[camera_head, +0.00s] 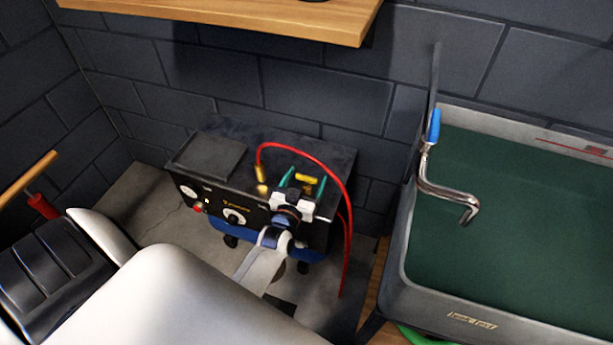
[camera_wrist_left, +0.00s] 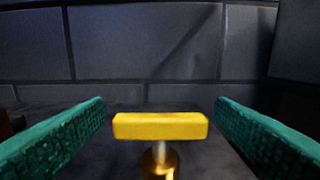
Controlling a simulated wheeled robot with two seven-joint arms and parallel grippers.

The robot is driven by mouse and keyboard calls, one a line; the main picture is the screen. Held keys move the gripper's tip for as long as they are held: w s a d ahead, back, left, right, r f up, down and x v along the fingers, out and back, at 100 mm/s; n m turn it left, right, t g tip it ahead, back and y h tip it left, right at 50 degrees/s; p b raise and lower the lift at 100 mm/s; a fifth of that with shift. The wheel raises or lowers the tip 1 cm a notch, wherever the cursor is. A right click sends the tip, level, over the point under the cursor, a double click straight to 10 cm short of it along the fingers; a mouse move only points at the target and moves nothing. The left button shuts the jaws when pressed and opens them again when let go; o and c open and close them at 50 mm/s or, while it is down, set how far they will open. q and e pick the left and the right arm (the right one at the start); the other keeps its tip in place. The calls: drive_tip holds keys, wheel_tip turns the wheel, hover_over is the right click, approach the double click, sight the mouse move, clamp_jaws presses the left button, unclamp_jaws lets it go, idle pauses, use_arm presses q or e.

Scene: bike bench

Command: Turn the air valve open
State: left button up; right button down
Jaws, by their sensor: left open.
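The air valve has a yellow bar handle (camera_head: 306,181) and stands on top of the dark compressor (camera_head: 258,207). In the left wrist view the valve handle (camera_wrist_left: 160,126) lies crosswise on a brass stem (camera_wrist_left: 160,160). My left gripper (camera_head: 298,180) is over the compressor's top with its green-padded fingers apart. In the left wrist view the two fingers (camera_wrist_left: 160,127) stand on either side of the handle, with a gap at each end and no visible contact. My right gripper is not in view.
A red hose (camera_head: 345,190) arches from a brass fitting (camera_head: 262,181) over the compressor and down its right side. A wooden shelf (camera_head: 230,17) hangs above, in front of the dark block wall (camera_head: 320,95).

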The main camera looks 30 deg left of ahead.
use_arm(q)
drive_tip(key=p+v, duration=0.1)
drive_tip(key=v, duration=0.9)
drive_tip(key=shift+s, duration=0.35)
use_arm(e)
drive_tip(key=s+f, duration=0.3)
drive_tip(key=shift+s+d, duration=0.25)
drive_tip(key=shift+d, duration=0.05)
use_arm(q)
drive_tip(key=shift+d, duration=0.15)
